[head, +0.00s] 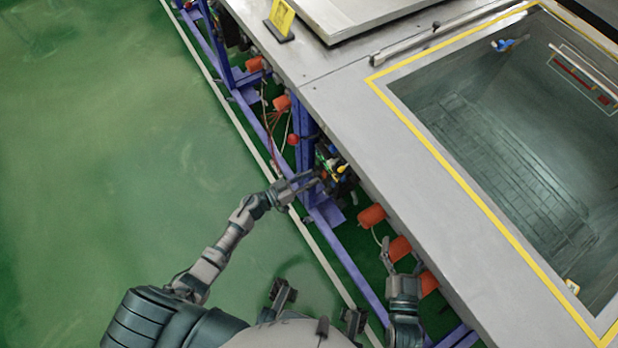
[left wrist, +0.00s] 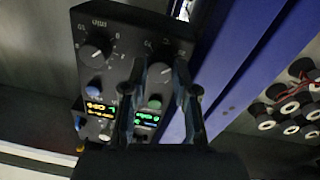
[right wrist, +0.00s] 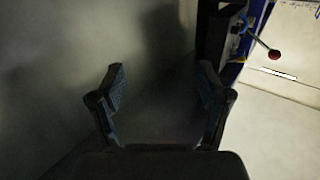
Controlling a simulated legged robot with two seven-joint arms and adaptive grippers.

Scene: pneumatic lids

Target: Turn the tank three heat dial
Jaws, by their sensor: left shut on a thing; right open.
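A dark control box (left wrist: 120,35) with two black dials fills the middle of the left wrist view. The left dial (left wrist: 97,47) is clear of my fingers. My left gripper (left wrist: 165,80) is shut on the right dial (left wrist: 162,70), one finger on each side, partly covering it. In the head view my left gripper (head: 312,182) reaches under the tank edge, where the box is mostly hidden. My right gripper (head: 402,258) is open and empty beside the tank front; it also shows in the right wrist view (right wrist: 163,78). I cannot read which tank the dials serve.
A purple post (left wrist: 215,75) stands right of the box. Orange cylinders (head: 372,215) line the tank's underside. The grey tank top (head: 390,150) overhangs; the green floor (head: 100,150) is open.

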